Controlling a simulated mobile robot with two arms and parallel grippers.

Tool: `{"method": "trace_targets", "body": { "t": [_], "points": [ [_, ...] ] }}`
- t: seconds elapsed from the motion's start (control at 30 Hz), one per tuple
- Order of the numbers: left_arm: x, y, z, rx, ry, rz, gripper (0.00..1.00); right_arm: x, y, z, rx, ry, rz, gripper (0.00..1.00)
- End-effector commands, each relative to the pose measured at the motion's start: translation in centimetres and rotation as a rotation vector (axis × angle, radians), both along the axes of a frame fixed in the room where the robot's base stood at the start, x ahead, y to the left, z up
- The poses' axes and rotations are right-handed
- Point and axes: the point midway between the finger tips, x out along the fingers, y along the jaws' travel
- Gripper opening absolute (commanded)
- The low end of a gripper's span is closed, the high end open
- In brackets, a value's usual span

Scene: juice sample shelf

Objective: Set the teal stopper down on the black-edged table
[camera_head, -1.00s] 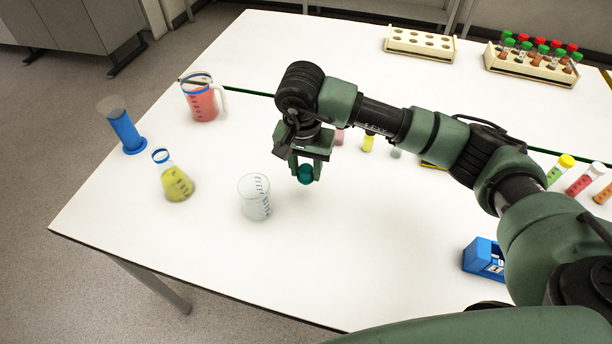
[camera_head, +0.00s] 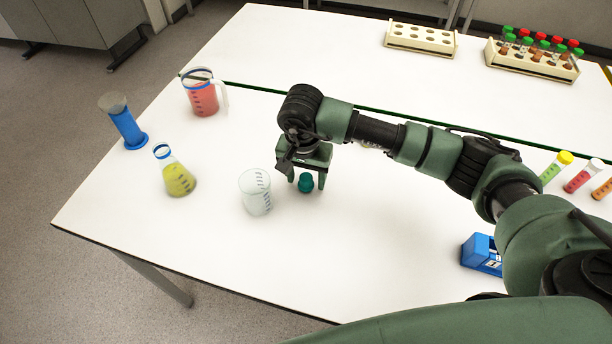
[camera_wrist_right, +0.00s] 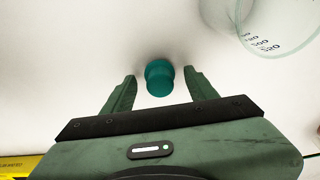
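The teal stopper (camera_head: 306,183) stands on the white top of the black-edged table (camera_head: 210,240), just right of the clear beaker. My right gripper (camera_head: 306,181) is over it, pointing down, with a finger on either side. In the right wrist view the stopper (camera_wrist_right: 160,77) sits between the spread fingertips (camera_wrist_right: 160,82), with a gap showing on each side. The gripper is open. My left gripper is not in view.
The clear beaker (camera_head: 256,193) stands close to the left of my right gripper. A yellow-filled flask (camera_head: 178,180), a blue cylinder (camera_head: 127,128) and a red-filled jug (camera_head: 203,98) are further left. A blue box (camera_head: 481,254) is at the right. The table front is clear.

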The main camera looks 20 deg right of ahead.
Motion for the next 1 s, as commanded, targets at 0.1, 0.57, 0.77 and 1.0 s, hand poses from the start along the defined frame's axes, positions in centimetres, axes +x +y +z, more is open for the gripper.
{"method": "trace_targets", "body": {
  "t": [0.1, 0.57, 0.77, 1.0],
  "points": [
    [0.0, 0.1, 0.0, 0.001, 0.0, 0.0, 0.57, 0.0, 0.0, 0.0, 0.0, 0.0, 0.0, 0.58],
    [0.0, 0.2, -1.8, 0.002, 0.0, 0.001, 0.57, -0.3, 0.3, 5.0, 0.001, -0.008, 0.002, 0.58],
    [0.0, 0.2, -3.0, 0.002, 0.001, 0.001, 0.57, -0.8, 0.6, 9.2, 0.0, -0.006, 0.0, 0.58],
    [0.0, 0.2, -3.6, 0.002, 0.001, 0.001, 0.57, -1.2, 0.8, 11.9, 0.0, -0.001, 0.0, 0.58]
  ]
}}
